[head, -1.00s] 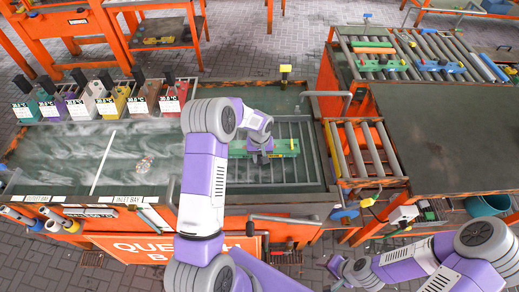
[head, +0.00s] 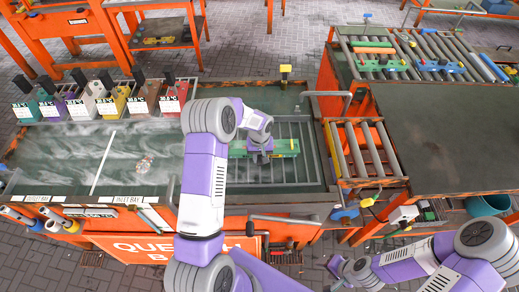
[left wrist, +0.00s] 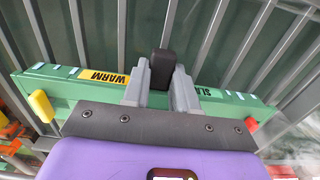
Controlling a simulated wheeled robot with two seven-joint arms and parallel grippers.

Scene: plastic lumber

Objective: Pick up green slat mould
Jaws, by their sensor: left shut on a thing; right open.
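The green slat mould (head: 285,147) lies across the slatted rack at the right end of the quench bath in the head view. In the left wrist view the mould (left wrist: 70,75) is a long green bar with a yellow "WARM" label, a yellow knob at its left and a red one at its right. My left gripper (left wrist: 162,85) is shut on the black upright handle at the mould's middle. In the head view my left gripper (head: 260,157) is partly hidden by its own wrist. My right gripper (head: 345,270) is open and empty at the lower right, away from the bath.
Several coloured moulds with labels, such as the red one (head: 172,97), stand along the bath's back edge. A roller conveyor (head: 365,150) and a dark tabletop (head: 445,125) are to the right. A metal rail (head: 330,94) juts at the bath's back right corner.

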